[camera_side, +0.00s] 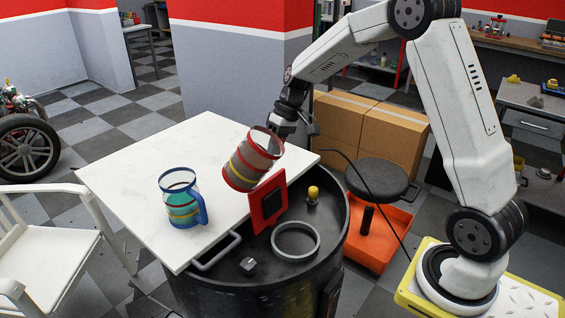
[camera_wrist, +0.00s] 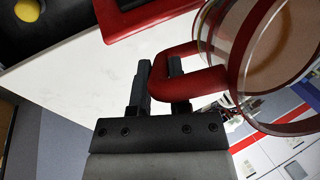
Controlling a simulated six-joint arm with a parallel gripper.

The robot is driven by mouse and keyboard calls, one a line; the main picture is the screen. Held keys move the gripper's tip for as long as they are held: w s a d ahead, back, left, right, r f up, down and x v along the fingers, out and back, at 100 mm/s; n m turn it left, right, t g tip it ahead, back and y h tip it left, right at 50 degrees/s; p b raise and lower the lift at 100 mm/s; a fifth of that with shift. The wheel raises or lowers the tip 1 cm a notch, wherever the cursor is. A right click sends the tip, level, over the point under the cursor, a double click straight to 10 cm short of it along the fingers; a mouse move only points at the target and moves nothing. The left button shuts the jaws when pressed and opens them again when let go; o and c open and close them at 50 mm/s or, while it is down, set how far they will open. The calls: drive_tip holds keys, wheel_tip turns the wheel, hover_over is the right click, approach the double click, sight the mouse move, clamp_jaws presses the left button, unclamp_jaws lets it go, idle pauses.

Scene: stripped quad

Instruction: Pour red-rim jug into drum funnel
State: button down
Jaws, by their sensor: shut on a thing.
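The red-rim jug (camera_side: 248,165) is clear with a red rim, a red handle and a yellow band, and it holds reddish-brown contents. It is tilted and held above the right part of the white board. My gripper (camera_side: 284,122) is shut on its red handle, which shows in the wrist view (camera_wrist: 192,58) between the fingers (camera_wrist: 158,85). The drum (camera_side: 200,290) is black, and a grey ring (camera_side: 273,240), which looks like the funnel's rim, is on its top. The jug is behind and left of this ring, apart from it. I see no stream from the jug.
A blue-rim jug (camera_side: 183,203) with green contents stands on the white board (camera_side: 135,165). A red framed panel (camera_side: 257,212) stands upright between the held jug and the ring. A yellow-topped knob (camera_side: 313,192) and a grey handle (camera_side: 216,252) are close by.

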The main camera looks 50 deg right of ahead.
drive_tip(key=shift+s+d+f+t, duration=0.1)
drive_tip(key=shift+s+t, duration=0.05)
drive_tip(key=shift+t, duration=0.15)
drive_tip(key=shift+r+t+y, duration=0.25)
drive_tip(key=shift+t+y, duration=0.45)
idle(0.8)
drive_tip(key=shift+w+f+t+y, duration=0.2)
drive_tip(key=shift+f+t+y, duration=0.35)
drive_tip(key=shift+f, duration=0.7)
idle(1.0)
drive_tip(key=shift+w+a+f+t+y, duration=0.2)
drive_tip(key=shift+f+t+y, duration=0.4)
drive_tip(key=shift+t, duration=0.35)
idle(3.0)
